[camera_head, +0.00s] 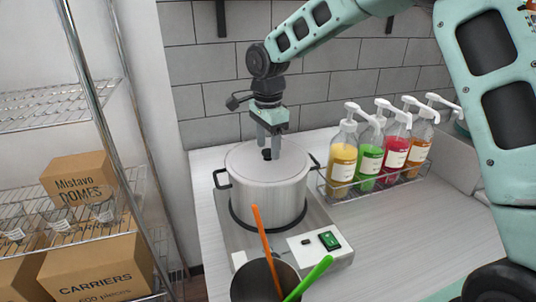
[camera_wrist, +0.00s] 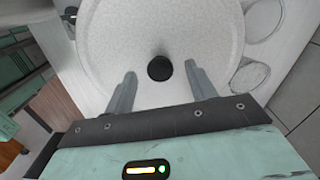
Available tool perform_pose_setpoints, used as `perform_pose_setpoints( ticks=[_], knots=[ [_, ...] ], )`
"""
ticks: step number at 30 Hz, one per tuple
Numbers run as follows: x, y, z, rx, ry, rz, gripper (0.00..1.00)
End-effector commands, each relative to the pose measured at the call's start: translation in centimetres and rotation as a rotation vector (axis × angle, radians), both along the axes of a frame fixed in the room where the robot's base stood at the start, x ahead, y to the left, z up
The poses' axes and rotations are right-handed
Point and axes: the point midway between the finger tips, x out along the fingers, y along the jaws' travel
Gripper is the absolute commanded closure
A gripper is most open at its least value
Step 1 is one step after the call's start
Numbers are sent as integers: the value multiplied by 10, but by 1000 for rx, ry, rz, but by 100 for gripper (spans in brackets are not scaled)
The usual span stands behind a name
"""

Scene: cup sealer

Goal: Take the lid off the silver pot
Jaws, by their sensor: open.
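The silver pot (camera_head: 268,196) stands on a hot plate, upright, with dark side handles. Its pale round lid (camera_head: 245,159) lies flat on top and also fills much of the wrist view (camera_wrist: 120,40). A black lid knob (camera_wrist: 160,68) rises from the lid's middle. My gripper (camera_head: 271,148) points down over the lid, with its fingertips around the knob's height in the head view. In the wrist view my gripper (camera_wrist: 160,72) is open, one finger on each side of the knob with gaps between. The fingers appear apart from the knob.
The hot plate (camera_head: 305,245) has a green switch. Pump bottles (camera_head: 343,160) of coloured syrup stand in a rack to the right. A dark cup (camera_head: 262,280) with orange and green utensils stands in front. Wire shelves with boxes (camera_head: 100,265) are left. Counter at right front is clear.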

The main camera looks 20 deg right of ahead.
Motion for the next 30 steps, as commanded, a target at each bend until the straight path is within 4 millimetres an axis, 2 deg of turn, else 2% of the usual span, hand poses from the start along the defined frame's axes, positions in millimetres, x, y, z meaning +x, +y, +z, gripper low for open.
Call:
perform_pose_setpoints(
  ticks=[4, 10, 11, 15, 16, 17, 26, 30],
  knots=[
    [0, 1, -10, 1, 0, 2, 44],
    [0, 0, -12, 0, -1, 1, 44],
    [0, 0, -12, 0, -1, 1, 47],
    [0, 0, -12, 0, -1, 1, 86],
    [0, 0, -11, 0, -1, 1, 94],
    [0, 0, -11, 0, -1, 1, 98],
    [1, 1, -8, 1, -3, 1, 98],
    [1, 0, 8, 0, -7, 0, 98]
  ],
)
